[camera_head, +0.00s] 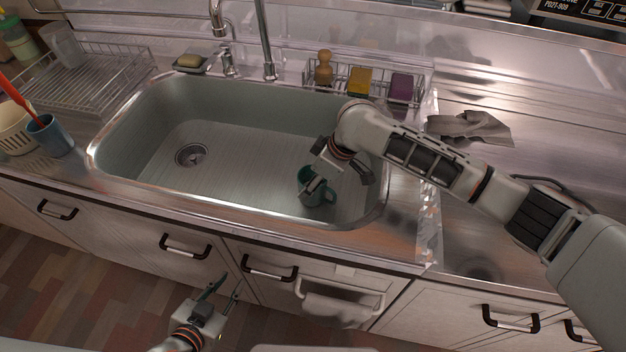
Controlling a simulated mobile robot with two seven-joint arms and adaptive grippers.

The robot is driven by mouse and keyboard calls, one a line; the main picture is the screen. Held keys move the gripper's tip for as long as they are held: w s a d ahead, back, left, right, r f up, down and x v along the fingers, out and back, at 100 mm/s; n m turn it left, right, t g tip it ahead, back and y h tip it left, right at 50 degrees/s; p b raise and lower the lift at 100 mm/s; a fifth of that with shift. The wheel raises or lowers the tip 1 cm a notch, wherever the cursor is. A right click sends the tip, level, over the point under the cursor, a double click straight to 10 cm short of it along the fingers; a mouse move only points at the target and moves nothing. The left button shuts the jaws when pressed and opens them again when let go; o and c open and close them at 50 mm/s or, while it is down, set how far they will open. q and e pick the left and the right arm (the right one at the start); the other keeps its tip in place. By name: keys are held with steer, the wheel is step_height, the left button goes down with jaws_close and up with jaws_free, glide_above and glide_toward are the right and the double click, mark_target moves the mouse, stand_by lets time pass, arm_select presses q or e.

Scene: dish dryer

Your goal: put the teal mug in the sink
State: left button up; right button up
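The teal mug (305,174) is inside the sink basin (240,152), toward its front right. I cannot tell whether it rests on the basin floor or is held just above it. My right gripper (317,187) reaches down over the basin to the mug, and a grey finger part overlaps the mug's opening. The arm's wrist hides part of the area, so its grip on the mug is unclear. My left gripper (229,286) is low in front of the cabinets, away from the mug, with its two fingers apart and nothing between them.
The faucet (264,45) rises behind the basin. A wire rack (375,84) with sponges and a brush stands at the back right. A dish rack (85,80) and a blue cup (50,136) are at the left. A grey cloth (472,127) lies on the right counter.

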steer(key=shift+f, duration=0.1)
steer(key=o, duration=1.4)
arm_select(q)
steer(key=r+p, duration=0.2)
steer(key=p, duration=0.1)
steer(key=d+p, duration=0.1)
steer(key=shift+s+r, duration=0.3)
steer(key=shift+r, duration=0.1)
arm_select(e)
steer(key=v, duration=1.2)
arm_select(q)
steer(key=shift+w, duration=0.1)
